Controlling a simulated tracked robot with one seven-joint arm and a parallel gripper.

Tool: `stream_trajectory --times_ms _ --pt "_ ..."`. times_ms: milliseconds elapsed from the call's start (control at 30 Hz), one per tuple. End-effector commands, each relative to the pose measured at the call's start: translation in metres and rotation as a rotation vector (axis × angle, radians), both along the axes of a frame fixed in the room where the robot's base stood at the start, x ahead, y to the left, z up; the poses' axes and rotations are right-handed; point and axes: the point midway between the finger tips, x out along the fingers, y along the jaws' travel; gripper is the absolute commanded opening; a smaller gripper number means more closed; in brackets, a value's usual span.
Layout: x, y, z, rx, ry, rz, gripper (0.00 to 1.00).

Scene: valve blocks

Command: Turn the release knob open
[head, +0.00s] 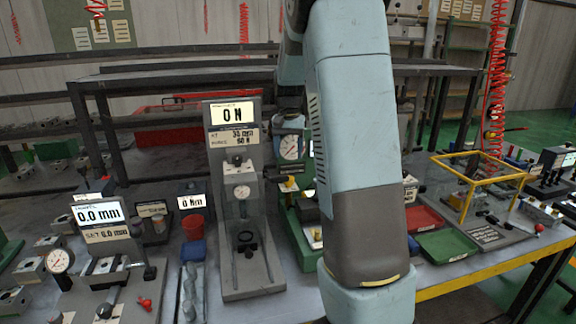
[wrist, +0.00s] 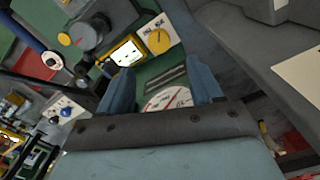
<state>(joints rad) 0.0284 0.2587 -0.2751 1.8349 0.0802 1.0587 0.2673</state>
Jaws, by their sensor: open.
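In the wrist view, a round yellow knob (wrist: 158,40) sits on a white labelled plate, beyond my fingertips; it looks like the release knob, but I cannot read its label. My gripper (wrist: 164,78) is open, with its two blue fingers apart and nothing held between them. A white round gauge face (wrist: 168,98) shows between the fingers, its lower part hidden by my gripper body. A green fixture (wrist: 170,72) lies behind it. In the head view, a gauge (head: 291,147) and the green stand (head: 296,235) show left of my arm, which hides my gripper and part of the stand.
In the wrist view, a dark round fitting (wrist: 88,36) and a yellow-framed display (wrist: 126,53) lie left of the knob. A grey block (wrist: 240,45) stands close at the right. In the head view, a grey force stand (head: 252,265) and a green tray (head: 447,245) flank my arm.

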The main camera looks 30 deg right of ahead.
Motion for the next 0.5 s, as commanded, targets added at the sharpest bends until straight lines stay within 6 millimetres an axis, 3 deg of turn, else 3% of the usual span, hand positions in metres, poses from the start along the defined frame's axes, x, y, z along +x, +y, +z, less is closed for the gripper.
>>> stream_trajectory --times_ms 200,500 --pt "0.001 0.000 0.035 -0.001 -0.003 0.000 0.65" --pt "0.001 0.000 0.051 -0.001 0.001 0.000 0.65"
